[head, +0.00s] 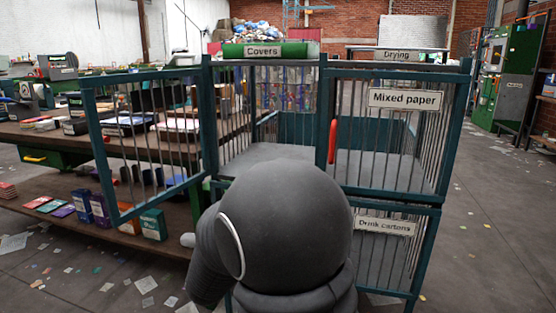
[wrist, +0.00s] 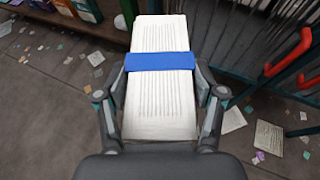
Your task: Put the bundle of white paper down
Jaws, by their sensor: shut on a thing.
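A bundle of white paper (wrist: 160,103) with a blue band (wrist: 160,62) around it is in the wrist view. My gripper (wrist: 162,98) is shut on its two long sides and holds it above the floor. In the head view my dark arm covers the middle, and the gripper and bundle are hidden behind it.
A teal barred cage (head: 322,130) stands ahead, its left door (head: 150,140) swung open. Signs read "Mixed paper" (head: 404,99) and "Drink cartons" (head: 385,226). Red handles show in the wrist view (wrist: 288,52). A cluttered workbench (head: 150,137) stands left. Paper scraps litter the floor.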

